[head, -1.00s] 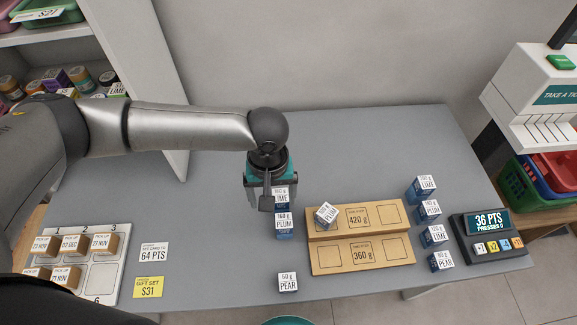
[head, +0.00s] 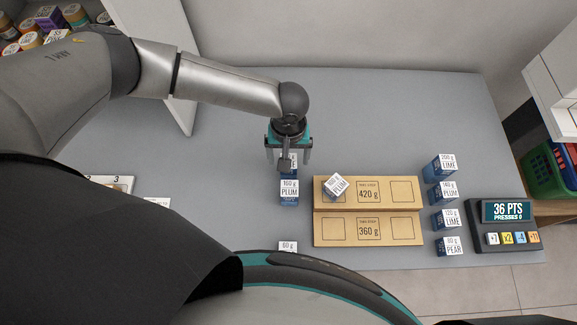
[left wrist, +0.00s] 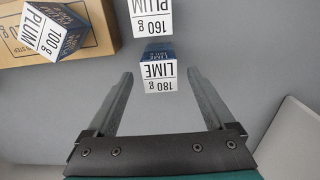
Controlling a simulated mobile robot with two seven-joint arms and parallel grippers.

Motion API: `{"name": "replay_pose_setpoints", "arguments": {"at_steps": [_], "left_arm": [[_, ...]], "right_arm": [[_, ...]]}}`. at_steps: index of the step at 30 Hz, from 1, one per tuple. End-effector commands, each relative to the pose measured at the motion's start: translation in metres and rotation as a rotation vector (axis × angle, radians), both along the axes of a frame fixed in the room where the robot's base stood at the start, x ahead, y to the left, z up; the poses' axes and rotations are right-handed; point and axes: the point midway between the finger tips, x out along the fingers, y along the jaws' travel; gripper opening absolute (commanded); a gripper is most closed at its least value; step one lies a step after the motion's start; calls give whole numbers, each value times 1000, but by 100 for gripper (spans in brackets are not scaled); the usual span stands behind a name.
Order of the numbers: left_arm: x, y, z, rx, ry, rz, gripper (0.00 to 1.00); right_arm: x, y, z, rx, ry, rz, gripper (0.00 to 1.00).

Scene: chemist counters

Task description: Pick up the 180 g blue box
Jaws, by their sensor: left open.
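The 180 g blue box, labelled LIME (left wrist: 158,75), shows in the left wrist view between the tips of my left gripper (left wrist: 160,84). In the head view the left gripper (head: 288,157) points down over it and hides most of it. The gripper is open, one finger on each side of the box, and I see no contact. How far the fingers reach down beside it I cannot tell. The blue 160 g PLUM box (head: 289,192) stands close in front of it; it also shows in the left wrist view (left wrist: 152,18). My right gripper is out of view.
A tan two-step stand (head: 368,211) marked 420 g and 360 g is to the right, with a tilted 100 g PLUM box (head: 336,186) on it. Several blue boxes (head: 445,192) line up beyond, beside a points display (head: 505,222). The counter behind the gripper is clear.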

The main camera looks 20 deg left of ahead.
Motion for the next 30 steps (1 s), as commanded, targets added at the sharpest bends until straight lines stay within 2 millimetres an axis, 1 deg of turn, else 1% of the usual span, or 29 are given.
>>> {"name": "replay_pose_setpoints", "arguments": {"at_steps": [4,9,12,15,21,22,23,30], "left_arm": [[-1,0,-12,2,1,-1,88],[-4,-1,-38,1,1,0,88],[-4,-1,-48,1,0,1,88],[-4,-1,-53,0,0,0,88],[-4,0,-53,0,1,1,88],[-4,0,-53,0,1,1,86],[-4,0,-53,0,1,1,83],[-4,0,-53,0,1,1,56]], "right_arm": [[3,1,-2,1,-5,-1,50],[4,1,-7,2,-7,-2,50],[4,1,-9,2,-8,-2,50],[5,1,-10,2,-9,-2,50],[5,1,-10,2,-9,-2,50],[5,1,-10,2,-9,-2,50],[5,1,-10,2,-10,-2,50],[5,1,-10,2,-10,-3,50]]}}
